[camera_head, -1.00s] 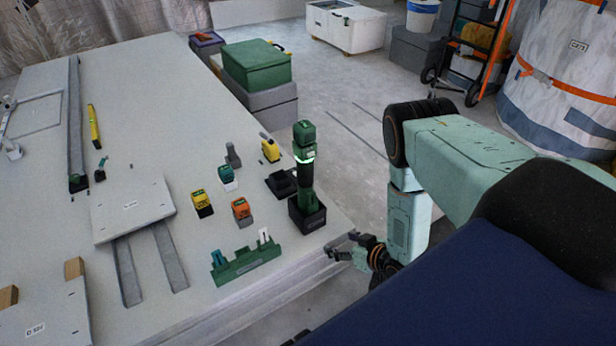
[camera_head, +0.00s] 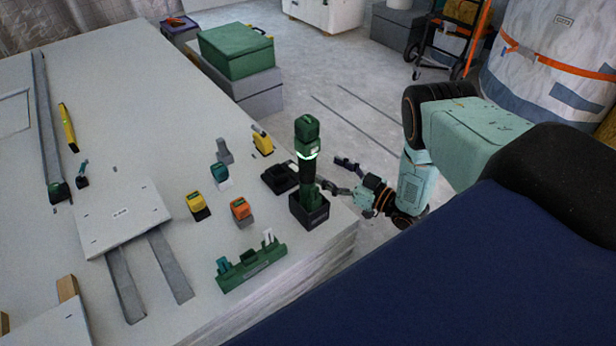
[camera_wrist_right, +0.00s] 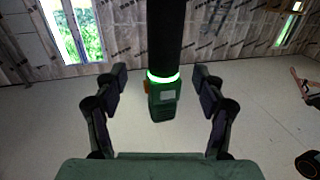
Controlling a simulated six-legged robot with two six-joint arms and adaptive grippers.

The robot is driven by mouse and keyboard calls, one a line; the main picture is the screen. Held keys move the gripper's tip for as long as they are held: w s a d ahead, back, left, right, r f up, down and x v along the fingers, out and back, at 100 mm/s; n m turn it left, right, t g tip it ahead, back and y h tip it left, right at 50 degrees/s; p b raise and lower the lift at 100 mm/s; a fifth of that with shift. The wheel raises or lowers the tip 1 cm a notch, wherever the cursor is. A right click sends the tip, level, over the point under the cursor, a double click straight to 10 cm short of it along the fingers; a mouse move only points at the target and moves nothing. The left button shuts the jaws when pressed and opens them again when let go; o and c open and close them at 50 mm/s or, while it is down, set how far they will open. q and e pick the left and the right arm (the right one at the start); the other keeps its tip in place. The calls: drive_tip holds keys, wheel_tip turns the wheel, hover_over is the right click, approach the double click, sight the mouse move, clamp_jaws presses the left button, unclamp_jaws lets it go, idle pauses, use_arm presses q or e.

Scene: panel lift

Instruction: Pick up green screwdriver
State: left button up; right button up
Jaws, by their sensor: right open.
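The green screwdriver (camera_head: 307,155) stands upright in a black square holder (camera_head: 309,213) at the table's right corner. It has a green top, a lit ring and a dark body. My right gripper (camera_head: 336,174) is just right of it, open, fingers pointing toward it. In the right wrist view, the screwdriver's dark body (camera_wrist_right: 165,40), lit ring and green end appear between the open fingers (camera_wrist_right: 158,78), with gaps on both sides. I cannot tell how deep it sits between them. My left gripper is not in view.
Left of the holder are an orange block (camera_head: 241,211), yellow blocks, a teal block and an empty-looking black holder (camera_head: 280,178). A green rack (camera_head: 251,265) lies near the front edge. A white panel (camera_head: 125,215) lies further left. Floor is open beyond the table's right edge.

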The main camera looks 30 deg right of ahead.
sight(314, 164)
drive_tip(key=shift+w+a+r, duration=0.1)
drive_tip(key=shift+w+a, duration=0.1)
drive_tip(key=shift+w, duration=0.1)
drive_tip(key=shift+f+b+x, duration=0.2)
drive_tip(key=shift+b+x, duration=0.3)
drive_tip(key=shift+x, duration=0.75)
drive_tip(key=b+x, duration=0.1)
drive_tip(key=x, duration=0.3)
drive_tip(key=shift+a+b, duration=0.25)
drive_tip(key=shift+b, duration=0.15)
drive_tip(key=shift+w, duration=0.2)
drive_tip(key=shift+s+r, duration=0.1)
drive_tip(key=shift+c, duration=0.7)
drive_tip(key=c, duration=0.4)
clamp_jaws()
